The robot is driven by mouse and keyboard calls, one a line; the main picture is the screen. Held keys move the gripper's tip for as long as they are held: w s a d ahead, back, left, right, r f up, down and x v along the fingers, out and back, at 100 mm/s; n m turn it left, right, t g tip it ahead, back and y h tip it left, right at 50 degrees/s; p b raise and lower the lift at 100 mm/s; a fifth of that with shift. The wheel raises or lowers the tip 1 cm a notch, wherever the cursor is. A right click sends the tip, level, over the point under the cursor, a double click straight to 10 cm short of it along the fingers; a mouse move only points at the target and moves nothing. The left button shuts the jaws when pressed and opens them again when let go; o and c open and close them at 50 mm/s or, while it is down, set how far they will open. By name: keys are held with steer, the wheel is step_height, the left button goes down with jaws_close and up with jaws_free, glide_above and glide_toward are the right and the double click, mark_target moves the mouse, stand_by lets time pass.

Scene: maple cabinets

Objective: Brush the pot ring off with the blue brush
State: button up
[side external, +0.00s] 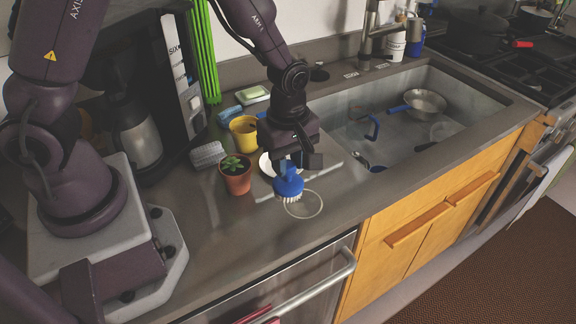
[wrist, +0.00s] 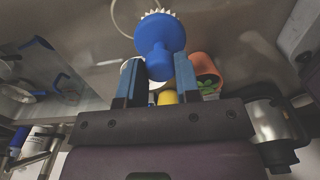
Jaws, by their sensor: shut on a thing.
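The blue brush (side external: 288,184) has a round head with white bristles facing down. My gripper (side external: 290,163) is shut on its handle, and the fingers also show on both sides of the brush in the wrist view (wrist: 158,75). The pot ring (side external: 304,204) is a thin pale circle on the grey counter near the front edge. The brush head is at the ring's left part in the side view. I cannot tell whether the bristles touch the counter. Part of the ring (wrist: 122,22) shows behind the brush in the wrist view.
A potted plant in a terracotta pot (side external: 237,178) stands just left of the brush. A yellow cup (side external: 244,134) and a white round thing (side external: 266,165) are behind. The sink (side external: 440,107) is at right, holding a metal pan (side external: 426,102). The counter in front of the ring is clear.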

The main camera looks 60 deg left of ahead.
mark_target(289, 180)
steer(key=shift+r, duration=1.55)
steer(key=shift+f, duration=0.15)
steer(key=shift+f, duration=3.25)
steer(key=shift+f, duration=1)
